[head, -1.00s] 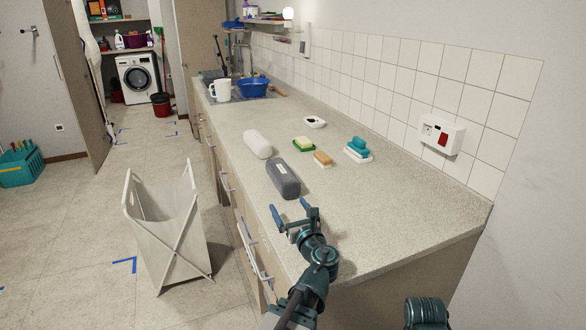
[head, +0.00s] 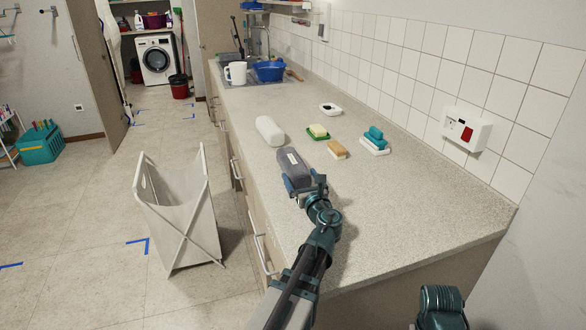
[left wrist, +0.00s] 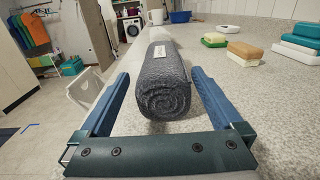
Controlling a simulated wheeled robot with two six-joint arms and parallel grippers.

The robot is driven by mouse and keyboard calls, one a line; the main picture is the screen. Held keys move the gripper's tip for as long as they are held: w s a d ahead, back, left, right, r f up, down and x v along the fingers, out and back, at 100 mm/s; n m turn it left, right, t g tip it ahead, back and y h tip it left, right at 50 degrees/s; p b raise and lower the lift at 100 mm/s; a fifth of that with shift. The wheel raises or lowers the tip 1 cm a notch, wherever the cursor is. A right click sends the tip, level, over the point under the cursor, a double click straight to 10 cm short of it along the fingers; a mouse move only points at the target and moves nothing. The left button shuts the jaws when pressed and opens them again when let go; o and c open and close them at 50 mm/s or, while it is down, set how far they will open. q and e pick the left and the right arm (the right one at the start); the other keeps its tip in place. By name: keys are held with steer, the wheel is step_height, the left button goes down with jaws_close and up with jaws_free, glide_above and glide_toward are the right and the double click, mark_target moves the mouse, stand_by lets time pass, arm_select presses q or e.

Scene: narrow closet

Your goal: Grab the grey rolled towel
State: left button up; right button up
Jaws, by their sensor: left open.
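The grey rolled towel (head: 293,165) lies on the countertop near its front edge, with a white label on top. In the left wrist view the towel (left wrist: 164,85) shows its spiral end toward me, between the two blue fingers. My left gripper (head: 304,188) is open at the towel's near end, with one finger on each side. In the left wrist view the gripper (left wrist: 155,100) has visible gaps between fingers and towel. Its hand hides part of the towel's near end in the head view. My right gripper does not show.
A white rolled towel (head: 269,131) lies beyond the grey one. Soap on a green dish (head: 318,132), a tan-topped block (head: 337,149) and teal soaps (head: 375,139) sit to the right. A white hamper (head: 181,210) stands on the floor left of the counter (head: 420,205).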

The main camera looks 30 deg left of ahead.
mark_target(295, 162)
arm_select(q)
steer(key=shift+x, duration=3.45)
steer(key=shift+w+d+f, duration=0.1)
steer(key=shift+d+f, duration=0.05)
steer(key=shift+f, duration=0.05)
steer(key=c, duration=1.4)
steer(key=shift+o, duration=0.2)
steer(key=shift+r, duration=0.15)
steer(key=shift+r+p, duration=0.5)
steer(key=shift+r, duration=0.1)
step_height(295, 162, up, 3)
steer(key=p, duration=0.3)
steer(key=s+a, duration=0.8)
steer(key=a, duration=0.5)
steer(key=shift+s+a+r+p, duration=0.2)
steer(key=shift+s+r+p, duration=0.1)
steer(key=shift+s, duration=0.1)
